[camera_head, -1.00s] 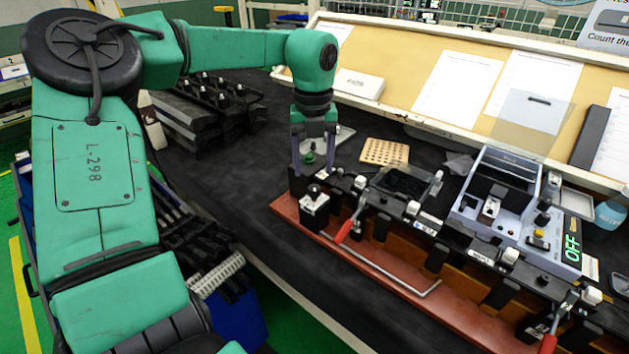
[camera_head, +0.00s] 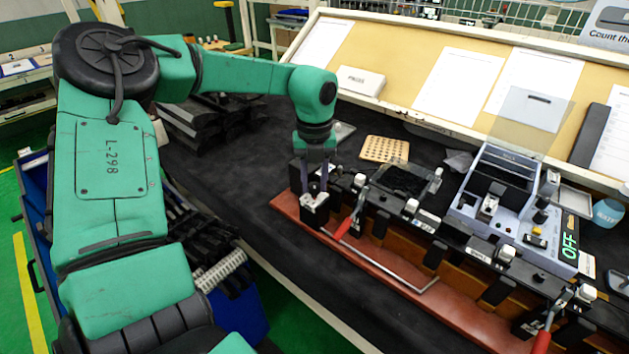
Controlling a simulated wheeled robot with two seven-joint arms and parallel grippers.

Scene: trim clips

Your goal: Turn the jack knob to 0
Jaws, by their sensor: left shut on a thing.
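My left arm reaches in from the left, and its gripper (camera_head: 314,193) points down at the near left end of the long fixture. Its fingers are shut on the jack knob, which they mostly hide. I cannot read any number or mark on the knob. My right gripper is not in view.
A red-handled clamp (camera_head: 343,228) stands just right of the jack block. A grey box (camera_head: 515,232) with a lit green "OFF" display is further right. A perforated tan board (camera_head: 384,150) lies behind the fixture. The dark mat in front of the fixture is clear.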

